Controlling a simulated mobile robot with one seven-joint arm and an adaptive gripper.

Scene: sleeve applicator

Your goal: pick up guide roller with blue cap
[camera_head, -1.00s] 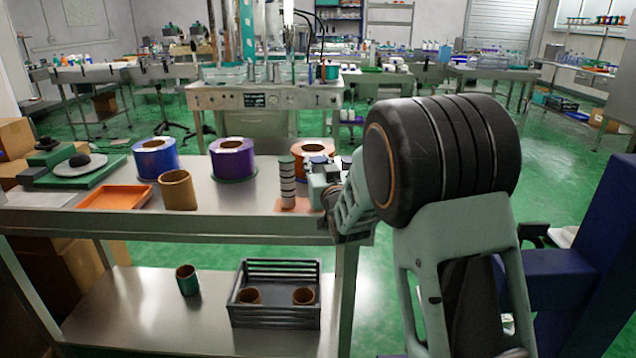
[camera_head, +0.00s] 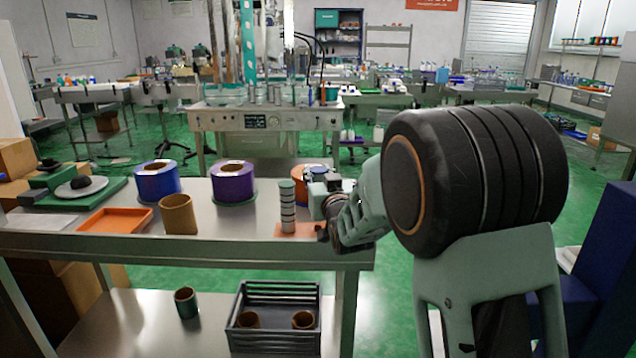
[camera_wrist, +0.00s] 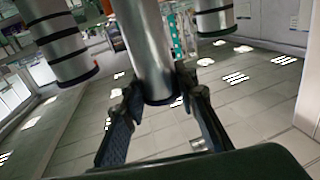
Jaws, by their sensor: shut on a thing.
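In the wrist view, a grey metal guide roller (camera_wrist: 146,45) stands out from the top edge, its dark, bluish cap end (camera_wrist: 160,98) between the two fingers of my gripper (camera_wrist: 160,92). My gripper is shut on this roller. In the head view, my gripper (camera_head: 324,188) is at the right end of the table, just right of a banded grey column with a greenish top (camera_head: 288,207). The fingertips and held roller are too small and covered to make out there. Two other rollers show in the wrist view, one at left (camera_wrist: 62,45) and one at upper right (camera_wrist: 213,18).
The banded column stands on an orange mat (camera_head: 284,231). Purple (camera_head: 232,184) and blue (camera_head: 157,180) rolls, a brown tube (camera_head: 178,214) and an orange tray (camera_head: 115,221) share the table (camera_head: 240,225).

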